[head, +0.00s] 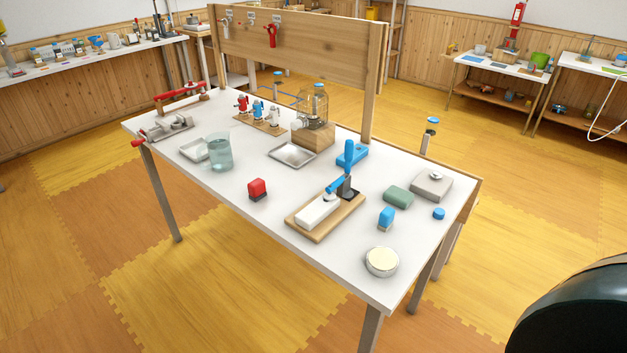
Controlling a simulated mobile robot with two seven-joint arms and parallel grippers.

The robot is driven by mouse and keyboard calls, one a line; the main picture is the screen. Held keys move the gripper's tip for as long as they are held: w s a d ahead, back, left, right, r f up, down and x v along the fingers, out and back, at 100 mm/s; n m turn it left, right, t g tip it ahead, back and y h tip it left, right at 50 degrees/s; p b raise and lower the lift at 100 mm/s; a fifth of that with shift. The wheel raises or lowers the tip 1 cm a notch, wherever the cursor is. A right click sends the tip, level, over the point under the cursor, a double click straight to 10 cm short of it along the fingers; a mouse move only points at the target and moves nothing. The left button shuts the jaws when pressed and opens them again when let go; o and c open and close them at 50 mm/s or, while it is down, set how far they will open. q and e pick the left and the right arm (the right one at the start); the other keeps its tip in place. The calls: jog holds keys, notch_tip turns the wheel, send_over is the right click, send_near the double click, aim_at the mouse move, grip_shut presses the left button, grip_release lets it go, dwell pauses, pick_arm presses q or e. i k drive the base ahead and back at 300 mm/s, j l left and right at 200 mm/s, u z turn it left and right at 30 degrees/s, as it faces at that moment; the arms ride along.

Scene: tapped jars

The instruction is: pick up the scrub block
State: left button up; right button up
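A muted green block with rounded edges (398,196), which looks like the scrub block, lies flat on the right part of the white table (225,205). It sits just left of a grey box-like block with a small knob (431,186). A small blue-topped block (386,218) stands just in front of it, and a small blue cap (439,213) lies to its right. Nothing covers its top. Neither of my grippers is in view.
A toggle clamp with a blue handle (347,170) on a wooden board stands left of the green block. A round tin (382,262) is near the front corner. A red-topped block (258,189), a glass beaker (220,153) and a tapped jar (315,108) stand farther left.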

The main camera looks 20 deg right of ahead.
aim_at(257, 187)
jog(key=i+j+z, duration=0.15)
jog(key=z, duration=0.3)
jog(key=i+j+z, duration=0.2)
jog(key=z, duration=0.25)
jog(key=i+j+z, duration=0.1)
jog(key=z, duration=0.35)
jog(key=j, duration=0.1)
